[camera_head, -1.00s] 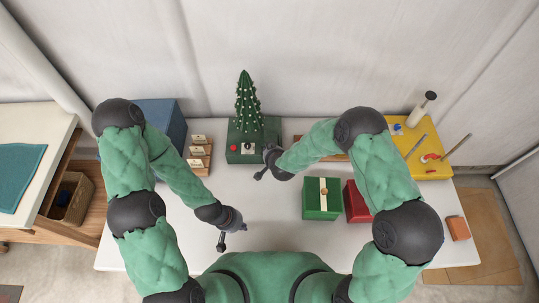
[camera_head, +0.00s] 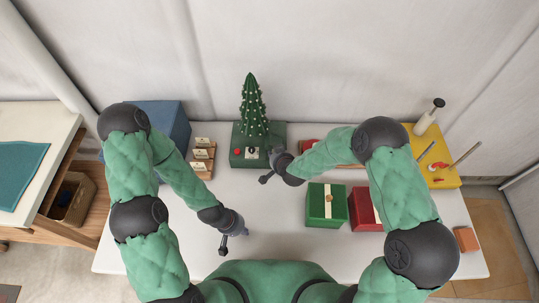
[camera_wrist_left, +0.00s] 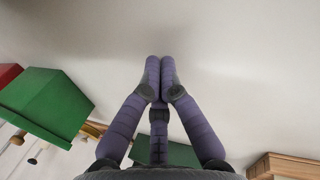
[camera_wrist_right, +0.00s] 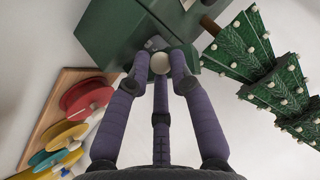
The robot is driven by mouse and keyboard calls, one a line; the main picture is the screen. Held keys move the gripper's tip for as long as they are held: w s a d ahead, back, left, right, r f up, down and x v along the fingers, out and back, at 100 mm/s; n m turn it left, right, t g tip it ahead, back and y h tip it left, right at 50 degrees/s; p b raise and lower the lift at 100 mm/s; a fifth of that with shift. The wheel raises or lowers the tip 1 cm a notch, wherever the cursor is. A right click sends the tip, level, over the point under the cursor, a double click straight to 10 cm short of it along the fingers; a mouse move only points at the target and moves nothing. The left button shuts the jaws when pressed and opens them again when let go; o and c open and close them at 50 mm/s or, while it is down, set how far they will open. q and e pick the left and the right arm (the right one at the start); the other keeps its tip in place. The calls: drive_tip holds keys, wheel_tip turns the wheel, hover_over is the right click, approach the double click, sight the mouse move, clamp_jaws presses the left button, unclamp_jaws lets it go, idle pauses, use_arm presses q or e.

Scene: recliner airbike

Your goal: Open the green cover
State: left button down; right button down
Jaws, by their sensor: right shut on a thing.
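A dark green box (camera_head: 279,133) carries a decorated tree (camera_head: 253,105) and has a red button (camera_head: 237,152) on its front. In the right wrist view, the green box (camera_wrist_right: 105,30) has a pale round knob (camera_wrist_right: 160,63) near its edge. My right gripper (camera_wrist_right: 160,68) is shut on this knob; it also shows in front of the box in the head view (camera_head: 264,179).
A red box (camera_head: 364,212) stands beside the banded green box. A blue box (camera_head: 168,125) and a wooden card stand (camera_head: 203,165) are at the back left. A yellow board (camera_head: 437,165) with tools is at the right. The front middle of the table (camera_head: 265,230) is clear.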

sight(263, 160)
use_arm(q)
drive_tip(key=w+n, duration=0.1)
drive_tip(key=w, duration=0.1)
drive_tip(key=w+a, duration=0.1)
drive_tip(key=w, duration=0.1)
drive_tip(key=w+a+n, duration=0.1)
drive_tip(key=w, duration=0.2)
drive_tip(key=shift+r+n, duration=0.3)
drive_tip(key=shift+r, duration=0.1)
drive_tip(key=w+r+n, duration=0.1)
drive_tip(key=w, duration=0.1)
drive_tip(key=w+r+n+h, duration=0.1)
drive_tip(key=w, duration=0.2)
drive_tip(key=w+a+r+n, duration=0.1)
drive_tip(key=w, duration=0.1)
drive_tip(key=shift+w+a+r+n+g+h, duration=0.1)
drive_tip(key=shift+w+r+n+g+h, duration=0.1)
drive_tip(key=shift+w+n+g+h, duration=0.15)
drive_tip(key=w+d+r+n+h, duration=0.1)
drive_tip(key=w+r+n+h, duration=0.25)
drive_tip(key=w, duration=0.35)
drive_tip(key=w+r+n+h, duration=0.2)
drive_tip(key=w+r+n, duration=0.3)
drive_tip(key=w, duration=0.1)
drive_tip(key=x, duration=1)
drive_tip(key=shift+w, duration=0.4)
drive_tip(key=shift+d+r, duration=0.1)
drive_tip(key=shift+d+r+y, duration=0.3)
drive_tip(key=shift+r+y, duration=0.2)
